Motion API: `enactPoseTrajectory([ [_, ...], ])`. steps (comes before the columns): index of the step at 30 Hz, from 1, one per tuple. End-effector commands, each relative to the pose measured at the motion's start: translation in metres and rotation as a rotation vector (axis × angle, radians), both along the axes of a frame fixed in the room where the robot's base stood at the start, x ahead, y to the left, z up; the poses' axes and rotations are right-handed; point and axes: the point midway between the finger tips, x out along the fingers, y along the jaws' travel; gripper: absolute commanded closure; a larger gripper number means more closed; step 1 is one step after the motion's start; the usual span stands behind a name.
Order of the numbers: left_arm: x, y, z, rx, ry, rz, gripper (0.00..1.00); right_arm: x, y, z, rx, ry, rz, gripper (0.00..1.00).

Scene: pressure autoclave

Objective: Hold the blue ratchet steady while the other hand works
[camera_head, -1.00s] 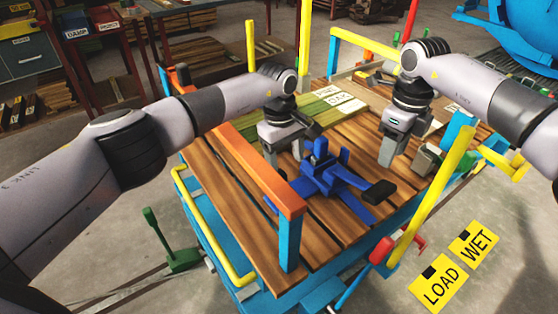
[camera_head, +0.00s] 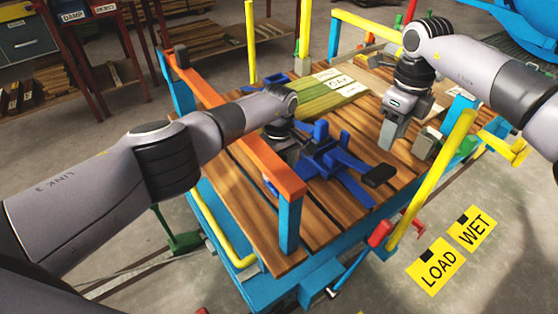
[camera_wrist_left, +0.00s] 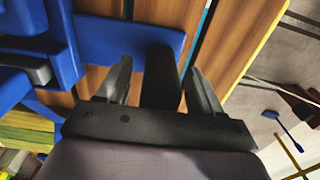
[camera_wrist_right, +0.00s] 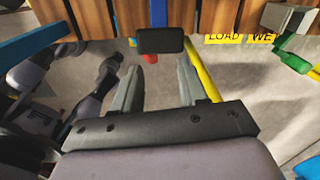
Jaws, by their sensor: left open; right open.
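The blue ratchet (camera_head: 330,158) lies on the wooden slatted deck (camera_head: 240,180), with a black grip (camera_head: 378,176) on its arm at the right. My left gripper (camera_head: 290,155) is low at the ratchet's left side, partly hidden by the orange rail. In the left wrist view its fingers (camera_wrist_left: 160,72) are apart, with a dark bar showing between them; I cannot tell whether they touch it. My right gripper (camera_head: 390,143) is open and empty above the deck, right of the ratchet. In the right wrist view the black grip (camera_wrist_right: 160,40) shows beyond its fingertips.
An orange rail (camera_head: 250,150) on a blue post crosses in front of my left gripper. Yellow posts (camera_head: 435,175) edge the cart at the right. Labelled green boards (camera_head: 330,92) lie behind. A grey block (camera_head: 427,143) sits beside my right gripper.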

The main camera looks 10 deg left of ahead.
Motion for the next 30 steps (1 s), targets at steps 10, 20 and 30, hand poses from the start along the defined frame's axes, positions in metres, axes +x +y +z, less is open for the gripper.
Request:
enactPoseTrajectory([
  [10,0.0,0.0,-0.001,0.0,0.0,0.0,0.63,0.0,0.0,0.0,0.0,0.0,0.0,0.57],
  [20,0.0,0.0,0.0,-0.001,-0.001,0.0,1.0,0.0,0.0,0.0,0.0,0.0,0.0,1.0],
  [30,0.0,0.0,0.0,-0.001,-0.001,0.001,1.0,-0.002,-0.009,-0.015,0.087,-0.025,0.031,1.0],
])
